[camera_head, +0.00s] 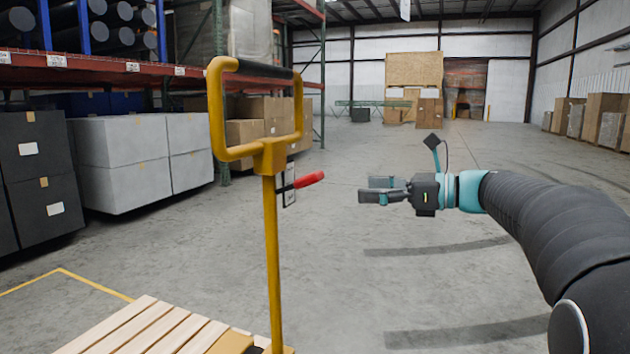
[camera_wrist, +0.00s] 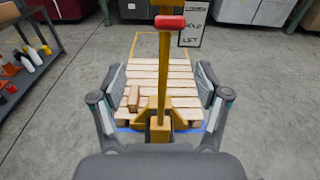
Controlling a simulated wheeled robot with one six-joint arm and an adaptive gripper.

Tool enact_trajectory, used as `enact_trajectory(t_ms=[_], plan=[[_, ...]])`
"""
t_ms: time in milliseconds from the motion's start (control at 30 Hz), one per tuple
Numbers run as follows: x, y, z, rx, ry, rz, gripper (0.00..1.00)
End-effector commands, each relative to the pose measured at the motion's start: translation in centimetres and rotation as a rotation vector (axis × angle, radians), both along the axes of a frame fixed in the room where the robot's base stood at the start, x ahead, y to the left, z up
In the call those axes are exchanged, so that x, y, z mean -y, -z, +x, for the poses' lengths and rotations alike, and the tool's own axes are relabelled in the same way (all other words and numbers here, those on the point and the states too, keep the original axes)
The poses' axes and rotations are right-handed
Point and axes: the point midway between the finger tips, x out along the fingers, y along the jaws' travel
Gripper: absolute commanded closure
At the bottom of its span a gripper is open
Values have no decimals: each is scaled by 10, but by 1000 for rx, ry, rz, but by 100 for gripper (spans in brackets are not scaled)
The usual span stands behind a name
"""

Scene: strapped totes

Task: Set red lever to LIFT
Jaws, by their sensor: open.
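The yellow pallet jack handle (camera_head: 271,230) stands upright, with a black grip across its top loop. The red lever (camera_head: 308,180) sticks out to the right from the handle, tilted slightly up. In the wrist view the red lever (camera_wrist: 170,21) shows near the top edge, in front of the yellow post. A label plate (camera_wrist: 194,25) beside it reads HOLD, with LIFT below; its top is partly cut off. My gripper (camera_head: 375,190) is open and empty, to the right of the lever and apart from it. Its spread fingers (camera_wrist: 160,76) show in the wrist view.
A wooden pallet (camera_head: 150,328) lies at the jack's base; a loose wooden block (camera_wrist: 133,98) lies on it. Grey boxes (camera_head: 140,160) and shelving with cartons stand at the left. The floor around my gripper is clear.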

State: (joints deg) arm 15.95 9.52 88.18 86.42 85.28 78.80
Motion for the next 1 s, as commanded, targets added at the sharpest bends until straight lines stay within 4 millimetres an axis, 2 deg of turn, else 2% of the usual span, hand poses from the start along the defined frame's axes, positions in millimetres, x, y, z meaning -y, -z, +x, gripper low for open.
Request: enact_trajectory(t_ms=[133,267,800,1000], plan=[[8,-9,13,-34,-1,83,25],[1,-12,17,-39,-4,96,25],[-88,-11,48,-38,-4,91,25],[-111,-11,57,-37,-3,91,25]])
